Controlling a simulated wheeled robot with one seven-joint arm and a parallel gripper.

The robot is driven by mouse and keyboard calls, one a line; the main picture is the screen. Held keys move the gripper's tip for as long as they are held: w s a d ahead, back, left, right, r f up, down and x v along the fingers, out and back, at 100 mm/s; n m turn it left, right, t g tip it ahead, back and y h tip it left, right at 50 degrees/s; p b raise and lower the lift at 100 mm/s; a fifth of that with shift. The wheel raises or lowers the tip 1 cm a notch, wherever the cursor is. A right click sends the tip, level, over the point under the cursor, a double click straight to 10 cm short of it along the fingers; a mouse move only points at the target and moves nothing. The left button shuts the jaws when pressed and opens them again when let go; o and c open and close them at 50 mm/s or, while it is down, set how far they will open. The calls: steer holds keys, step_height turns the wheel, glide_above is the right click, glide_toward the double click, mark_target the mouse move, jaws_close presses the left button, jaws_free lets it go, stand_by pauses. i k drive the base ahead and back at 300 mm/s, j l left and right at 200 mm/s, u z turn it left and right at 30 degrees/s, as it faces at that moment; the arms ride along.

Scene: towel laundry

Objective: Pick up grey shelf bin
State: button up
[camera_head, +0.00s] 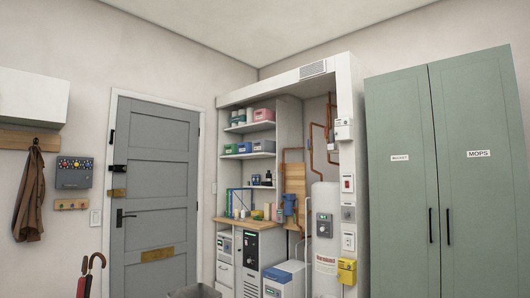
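An open alcove of shelves (250,156) stands in the back corner, with several small bins on it. On the middle shelf are a green bin (230,149), a blue bin (244,147) and, at the right end, a bin that looks grey (261,146). It is small and far off, so its colour is not certain. The upper shelf holds a pink-red bin (263,115) and a green bin (240,117). My gripper is not in view, and no arm shows.
A wooden counter (246,224) with small items lies below the shelves. A white water tank (326,235) and copper pipes stand right of them. Green cabinets (450,170) are at the right, a grey door (155,185) at the left. A dark grey tub (195,291) shows at the bottom edge.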

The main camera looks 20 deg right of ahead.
mark_target(263, 145)
steer(key=i+l+z, duration=0.4)
steer(key=l, duration=0.35)
steer(key=i+l+z, duration=0.4)
steer(key=l, duration=0.25)
steer(key=i+l+z, duration=0.4)
steer(key=i, duration=0.25)
steer(key=i+u, duration=0.35)
steer(key=i+l+u, duration=0.35)
steer(key=i, duration=0.2)
steer(key=i+j+u, duration=0.2)
steer(key=i+u, duration=0.15)
steer(key=i, duration=0.2)
steer(key=i+u, duration=0.35)
steer(key=i, duration=0.2)
steer(key=i+u, duration=0.35)
steer(key=i, duration=0.25)
steer(key=i+z, duration=0.15)
steer(key=i, duration=0.3)
steer(key=i+j+z, duration=0.15)
steer(key=i, duration=0.3)
steer(key=i+j+z, duration=0.15)
steer(key=i, duration=0.3)
steer(key=i+j+z, duration=0.2)
steer(key=i, duration=0.25)
